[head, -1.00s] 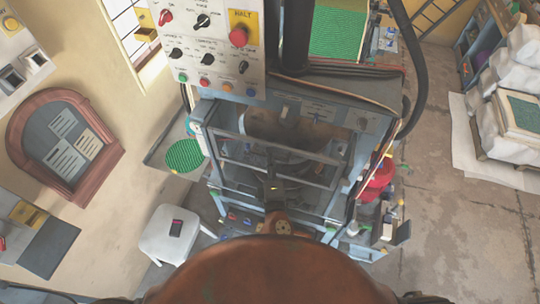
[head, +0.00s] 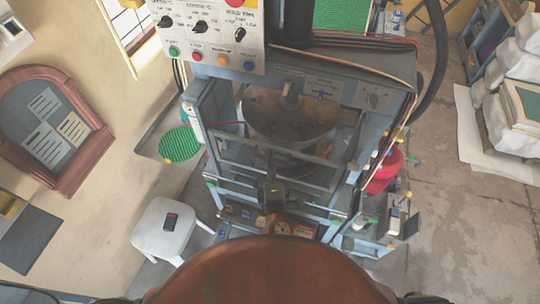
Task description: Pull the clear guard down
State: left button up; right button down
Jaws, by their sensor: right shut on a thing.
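The clear guard (head: 315,158) is a see-through panel in a grey bar frame across the front of the press (head: 365,97). It sits low in the opening, with the round pot-like press part (head: 285,118) showing above its top bar. My right gripper (head: 272,187) is dark and shut on the guard's lower front part, near the middle. The exact grip on the guard is too small to make out. My left gripper is not in view.
A control panel (head: 212,38) with knobs and buttons hangs at the upper left. A white stool (head: 168,228) stands left of the press, below a green round mat (head: 180,143). A red bucket (head: 383,176) is at the right. Open floor lies farther right.

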notch_tip(320, 180, down, 8)
jog(key=b, duration=0.5)
jog(key=shift+f, duration=0.15)
jog(key=c, duration=2)
grip_release()
jog(key=shift+c, duration=0.2)
jog(key=shift+s+r, duration=0.15)
jog(key=shift+r, duration=0.05)
jog(key=s, duration=0.7)
jog(key=shift+s+d, duration=0.15)
jog(key=shift+d, duration=0.2)
jog(key=shift+d+f, duration=0.1)
